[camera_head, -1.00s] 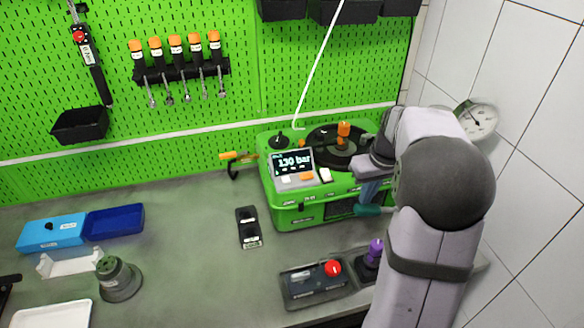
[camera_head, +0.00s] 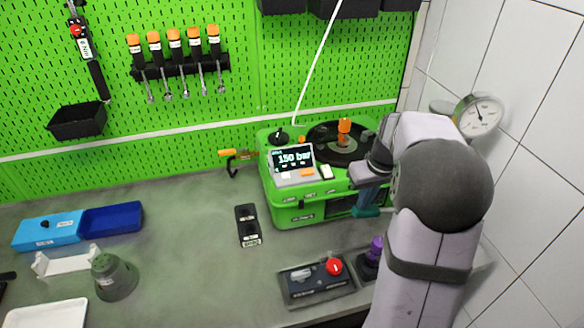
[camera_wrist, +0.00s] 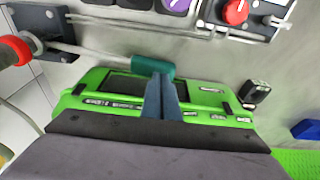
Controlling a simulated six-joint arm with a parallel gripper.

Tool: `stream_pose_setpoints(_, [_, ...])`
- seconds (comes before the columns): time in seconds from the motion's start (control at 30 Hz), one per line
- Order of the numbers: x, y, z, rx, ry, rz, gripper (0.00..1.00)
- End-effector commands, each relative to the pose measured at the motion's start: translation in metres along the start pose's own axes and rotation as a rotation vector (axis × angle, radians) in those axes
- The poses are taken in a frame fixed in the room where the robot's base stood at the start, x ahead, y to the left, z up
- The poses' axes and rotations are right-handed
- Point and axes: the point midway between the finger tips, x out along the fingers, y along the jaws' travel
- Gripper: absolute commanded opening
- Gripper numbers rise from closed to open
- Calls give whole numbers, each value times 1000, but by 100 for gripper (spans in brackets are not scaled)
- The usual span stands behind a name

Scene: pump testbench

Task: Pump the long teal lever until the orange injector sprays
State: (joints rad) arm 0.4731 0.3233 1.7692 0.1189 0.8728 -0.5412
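The teal lever handle (camera_head: 366,212) is at the front right of the green pump testbench (camera_head: 300,212). In the wrist view, the teal handle (camera_wrist: 152,66) lies at the tips of my gripper (camera_wrist: 164,82), with a thin rod running left from it. The blue fingers are close together and appear to touch the handle; I see no grip around it. In the head view, my gripper (camera_head: 368,205) is partly hidden by my arm. The orange injector (camera_head: 344,128) stands upright on the black round top. No spray shows. The display (camera_head: 291,158) reads 150 bar.
A dial gauge (camera_head: 479,115) is at the wall on the right. A control box with a red button (camera_head: 334,266) and a purple-knobbed part (camera_head: 374,250) sit in front of the testbench.

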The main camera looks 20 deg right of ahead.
Motion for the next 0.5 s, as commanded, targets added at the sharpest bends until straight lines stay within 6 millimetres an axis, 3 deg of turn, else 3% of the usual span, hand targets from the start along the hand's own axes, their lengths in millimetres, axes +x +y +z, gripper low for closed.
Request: stream_pose_setpoints(0.5, [28, -3, 7, -1, -3, 0, 0])
